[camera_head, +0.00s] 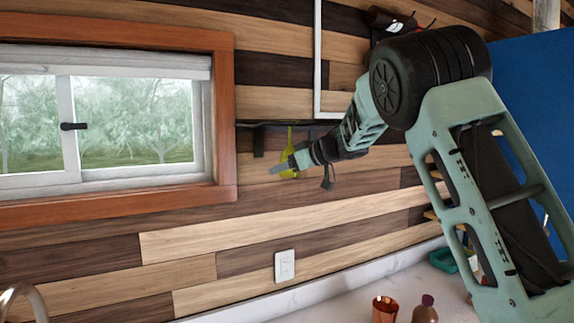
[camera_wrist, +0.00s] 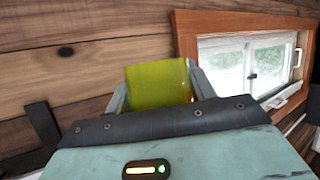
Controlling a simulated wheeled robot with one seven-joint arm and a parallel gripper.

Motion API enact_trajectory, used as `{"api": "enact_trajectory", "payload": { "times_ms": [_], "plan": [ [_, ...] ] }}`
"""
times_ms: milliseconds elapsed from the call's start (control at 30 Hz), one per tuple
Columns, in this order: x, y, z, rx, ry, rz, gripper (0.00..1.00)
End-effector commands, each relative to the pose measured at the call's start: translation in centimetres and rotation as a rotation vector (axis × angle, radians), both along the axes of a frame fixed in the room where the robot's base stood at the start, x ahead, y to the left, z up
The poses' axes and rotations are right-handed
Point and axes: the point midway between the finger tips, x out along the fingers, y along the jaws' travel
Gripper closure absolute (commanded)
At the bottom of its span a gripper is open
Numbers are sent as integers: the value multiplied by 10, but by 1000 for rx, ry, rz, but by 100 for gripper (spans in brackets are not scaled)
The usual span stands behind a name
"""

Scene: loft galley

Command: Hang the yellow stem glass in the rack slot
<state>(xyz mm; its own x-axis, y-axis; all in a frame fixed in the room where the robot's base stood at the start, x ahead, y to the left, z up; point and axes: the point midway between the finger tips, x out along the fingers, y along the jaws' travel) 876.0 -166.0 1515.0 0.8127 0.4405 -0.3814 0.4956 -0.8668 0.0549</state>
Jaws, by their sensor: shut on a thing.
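The yellow stem glass (camera_head: 289,149) is upside down under the rack in the head view, its thin stem pointing up and its bowl below. In the wrist view its translucent yellow-green bowl (camera_wrist: 158,83) fills the space between my two fingers. My gripper (camera_head: 284,165) is shut on the bowl from the right. The rack (camera_head: 284,123) is a thin dark strip on the wall right of the window, with a dark bracket (camera_head: 259,140) under its left end. The stem's top reaches the rack's underside; I cannot tell whether it is inside the slot.
The window (camera_head: 226,120) with its orange-brown frame is just left of the rack. A white frame edge (camera_head: 317,60) rises above the rack. Below, the wall is bare except for an outlet (camera_head: 285,265). A copper cup (camera_head: 385,309) and a brown bottle (camera_head: 426,310) stand on the counter.

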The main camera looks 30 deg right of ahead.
Motion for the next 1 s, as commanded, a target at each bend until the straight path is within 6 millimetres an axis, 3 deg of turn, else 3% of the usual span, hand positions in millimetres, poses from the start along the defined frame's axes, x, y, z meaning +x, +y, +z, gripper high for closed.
{"api": "enact_trajectory", "payload": {
  "times_ms": [300,333,400,767,1000],
  "plan": [
    [1,0,-1,-1,0,0,71],
    [1,0,-1,-1,0,0,40],
    [1,0,-1,-1,0,0,21],
    [-2,-2,0,-1,0,0,20],
    [-33,-19,13,-1,-5,-2,20]
  ]
}}
